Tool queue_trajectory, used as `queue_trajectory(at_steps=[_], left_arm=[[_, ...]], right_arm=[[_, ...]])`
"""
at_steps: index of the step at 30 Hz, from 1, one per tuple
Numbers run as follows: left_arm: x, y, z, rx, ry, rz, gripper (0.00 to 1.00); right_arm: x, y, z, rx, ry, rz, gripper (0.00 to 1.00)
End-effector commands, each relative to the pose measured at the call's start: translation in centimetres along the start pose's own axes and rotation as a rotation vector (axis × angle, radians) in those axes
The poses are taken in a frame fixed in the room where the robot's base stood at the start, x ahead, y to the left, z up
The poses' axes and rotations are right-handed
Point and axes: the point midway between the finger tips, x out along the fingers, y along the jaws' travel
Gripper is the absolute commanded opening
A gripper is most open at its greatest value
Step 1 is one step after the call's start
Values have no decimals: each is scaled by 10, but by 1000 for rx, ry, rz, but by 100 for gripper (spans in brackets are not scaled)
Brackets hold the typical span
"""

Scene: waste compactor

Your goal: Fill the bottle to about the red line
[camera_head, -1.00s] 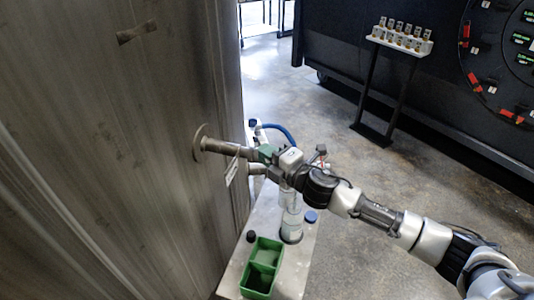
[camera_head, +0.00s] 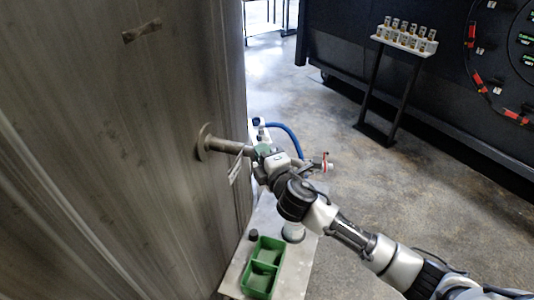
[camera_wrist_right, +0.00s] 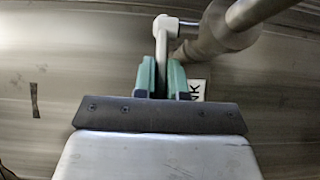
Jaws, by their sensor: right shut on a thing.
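My right gripper (camera_head: 264,156) is at the metal pipe (camera_head: 226,147) that comes out of the tank wall. In the right wrist view, its green fingers (camera_wrist_right: 163,78) are shut on a thin metal lever (camera_wrist_right: 162,48) beside the pipe. The bottle (camera_head: 293,231) stands upright on the small table below. My right arm hides its upper part, so its red line and liquid level cannot be seen. My left gripper is out of view.
A green two-part bin (camera_head: 263,264) sits on the table (camera_head: 235,272), with a small black item (camera_head: 253,235) beside it. A blue hose (camera_head: 287,130) and a red-handled fitting (camera_head: 326,160) are behind my arm.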

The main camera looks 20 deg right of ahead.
Motion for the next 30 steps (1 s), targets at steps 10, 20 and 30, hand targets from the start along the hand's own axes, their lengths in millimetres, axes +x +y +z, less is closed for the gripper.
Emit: queue_trajectory(at_steps=[10, 20, 30], left_arm=[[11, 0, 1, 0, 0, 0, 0], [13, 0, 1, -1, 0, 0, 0], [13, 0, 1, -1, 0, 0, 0]], right_arm=[[6, -2, -9, 5, -185, -2, 0], [8, -1, -10, -1, -235, -1, 0], [8, -1, -10, -1, -236, -1, 19]])
